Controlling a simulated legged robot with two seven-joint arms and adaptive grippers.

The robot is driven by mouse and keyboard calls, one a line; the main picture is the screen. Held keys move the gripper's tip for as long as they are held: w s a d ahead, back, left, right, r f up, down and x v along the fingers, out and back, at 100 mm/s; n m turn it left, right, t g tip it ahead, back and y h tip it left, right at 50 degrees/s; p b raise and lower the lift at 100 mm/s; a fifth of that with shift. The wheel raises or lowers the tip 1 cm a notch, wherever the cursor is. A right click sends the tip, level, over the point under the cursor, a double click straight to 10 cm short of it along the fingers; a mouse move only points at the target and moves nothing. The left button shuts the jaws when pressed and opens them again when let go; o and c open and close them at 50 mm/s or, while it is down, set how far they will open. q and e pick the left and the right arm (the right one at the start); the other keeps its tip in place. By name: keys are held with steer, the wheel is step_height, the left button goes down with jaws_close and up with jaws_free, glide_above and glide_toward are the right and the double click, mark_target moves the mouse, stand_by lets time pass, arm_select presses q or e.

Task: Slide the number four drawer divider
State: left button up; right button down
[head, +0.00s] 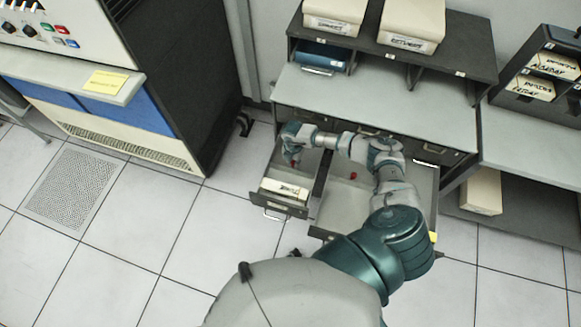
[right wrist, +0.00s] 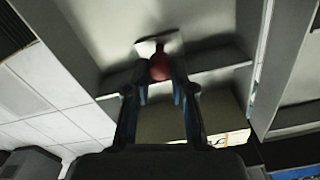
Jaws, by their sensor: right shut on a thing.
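Two drawers stand pulled out of the grey cabinet, side by side. My right gripper (head: 291,154) reaches down into the left open drawer (head: 283,205), behind a pale card block with a label (head: 285,188). In the right wrist view my gripper's two fingers (right wrist: 160,82) are shut on the red knob (right wrist: 159,66) of the drawer divider (right wrist: 205,68), a grey metal plate across the drawer. In the head view the gripper mostly hides this knob and divider. A second red knob (head: 353,176) shows in the right open drawer (head: 335,210). My left gripper is out of view.
The cabinet's grey worktop (head: 400,107) lies just behind the drawers, with a shelf of pale boxes (head: 412,25) above. A dark machine cabinet (head: 185,75) stands to the left. Card racks (head: 548,75) stand at the right. The tiled floor (head: 150,235) in front is clear.

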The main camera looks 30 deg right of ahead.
mark_target(294, 161)
steer(key=c, duration=1)
jaws_free()
steer(key=shift+s+d+f, duration=0.1)
steer(key=shift+d+f, duration=0.1)
steer(key=shift+f, duration=0.05)
steer(key=shift+c, duration=0.2)
steer(key=shift+o, duration=0.3)
steer(key=shift+d, duration=0.15)
steer(key=shift+r, duration=0.1)
steer(key=shift+r, duration=0.35)
step_height(294, 161, up, 11)
steer(key=shift+w, duration=0.2)
